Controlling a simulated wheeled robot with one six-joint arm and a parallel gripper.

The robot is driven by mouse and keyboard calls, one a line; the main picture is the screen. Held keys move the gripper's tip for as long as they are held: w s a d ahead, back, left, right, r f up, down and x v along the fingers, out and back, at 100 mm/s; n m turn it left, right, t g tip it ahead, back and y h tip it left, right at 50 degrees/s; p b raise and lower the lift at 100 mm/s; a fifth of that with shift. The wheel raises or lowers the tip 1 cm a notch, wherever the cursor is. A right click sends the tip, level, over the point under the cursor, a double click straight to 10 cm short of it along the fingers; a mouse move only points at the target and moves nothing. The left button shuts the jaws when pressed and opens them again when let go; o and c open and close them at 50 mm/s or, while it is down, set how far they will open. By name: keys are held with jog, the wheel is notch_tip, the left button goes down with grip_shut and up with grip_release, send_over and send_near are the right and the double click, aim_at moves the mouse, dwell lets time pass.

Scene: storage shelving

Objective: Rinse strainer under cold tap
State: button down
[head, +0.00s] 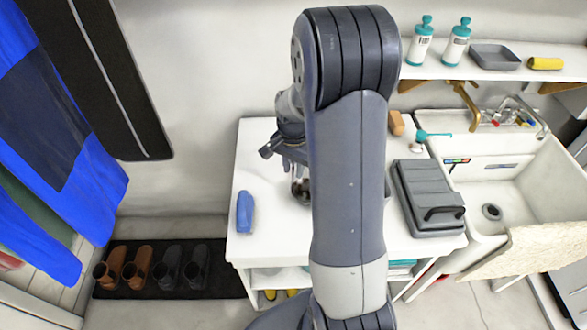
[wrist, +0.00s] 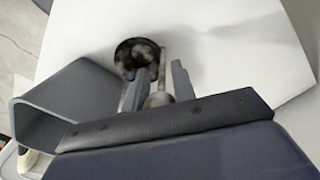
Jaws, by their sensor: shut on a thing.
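My gripper (wrist: 157,84) is shut on the handle of a strainer in the wrist view. The strainer's round, dark bowl (wrist: 137,55) is just beyond the fingertips, over the white table top. In the head view the strainer (head: 301,192) shows at the left edge of my arm, which hides part of it. I cannot tell whether it touches the table. A white sink (head: 475,185) with a dark drain stands at the right. A brass tap (head: 464,100) is on the wall at its back left. I cannot tell whether water runs.
The white table (head: 262,165) holds a blue object (head: 245,212), a grey lidded case (head: 428,198) and a brown block (head: 396,123). A teal-handled brush (head: 432,135) lies by the sink. Bottles (head: 421,42) stand on the shelf above. Boots (head: 137,263) stand on a floor mat.

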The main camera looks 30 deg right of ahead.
jog(key=shift+f, duration=0.5)
jog(key=c, duration=1.2)
grip_release()
jog(key=shift+o, duration=0.2)
jog(key=shift+f, duration=0.2)
jog(key=r, duration=0.7)
jog(key=r+b, duration=0.1)
jog(key=r, duration=0.3)
jog(key=shift+w, duration=0.3)
